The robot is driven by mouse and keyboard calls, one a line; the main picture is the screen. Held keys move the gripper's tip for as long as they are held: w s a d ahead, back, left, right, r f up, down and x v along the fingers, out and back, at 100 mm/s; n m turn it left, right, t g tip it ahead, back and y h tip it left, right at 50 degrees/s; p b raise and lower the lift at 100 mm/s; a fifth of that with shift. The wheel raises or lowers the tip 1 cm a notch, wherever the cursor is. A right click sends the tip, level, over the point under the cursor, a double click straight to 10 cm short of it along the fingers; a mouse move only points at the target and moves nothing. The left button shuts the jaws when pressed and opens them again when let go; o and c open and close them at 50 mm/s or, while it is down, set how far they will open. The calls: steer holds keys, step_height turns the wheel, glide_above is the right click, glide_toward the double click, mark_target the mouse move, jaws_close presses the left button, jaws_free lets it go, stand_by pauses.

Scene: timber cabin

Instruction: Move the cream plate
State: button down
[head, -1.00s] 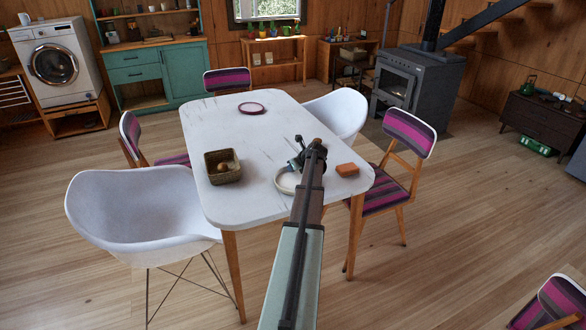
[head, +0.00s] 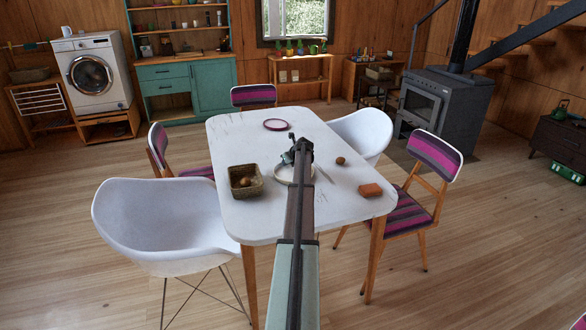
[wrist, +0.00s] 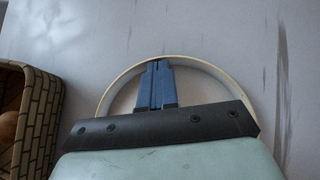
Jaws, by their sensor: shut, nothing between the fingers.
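The cream plate (head: 281,177) lies flat on the white table (head: 232,136), to the right of the basket. My arm hides its middle in the head view. My gripper (head: 292,158) is over the plate, pointing down. In the wrist view, the plate's pale rim (wrist: 217,74) arcs around my two blue fingers (wrist: 157,64). The fingers are shut together with nothing between them. Their tips overlap the far inside of the rim; I cannot tell whether they touch it. The near part of the plate is hidden by my gripper body.
A woven basket (head: 245,189) holding brown round items stands left of the plate. A brown round item (head: 340,161) and an orange block (head: 370,190) lie to the right. A maroon-rimmed plate (head: 276,125) lies farther back. Chairs surround the table.

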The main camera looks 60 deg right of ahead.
steer(key=shift+w+f, duration=0.1)
stand_by(0.3)
steer(key=s+a, duration=0.2)
steer(key=s, duration=0.1)
steer(key=shift+s+a, duration=0.15)
steer(key=shift+s, duration=0.15)
steer(key=v, duration=1)
steer(key=shift+d, duration=0.2)
steer(key=shift+w, duration=0.15)
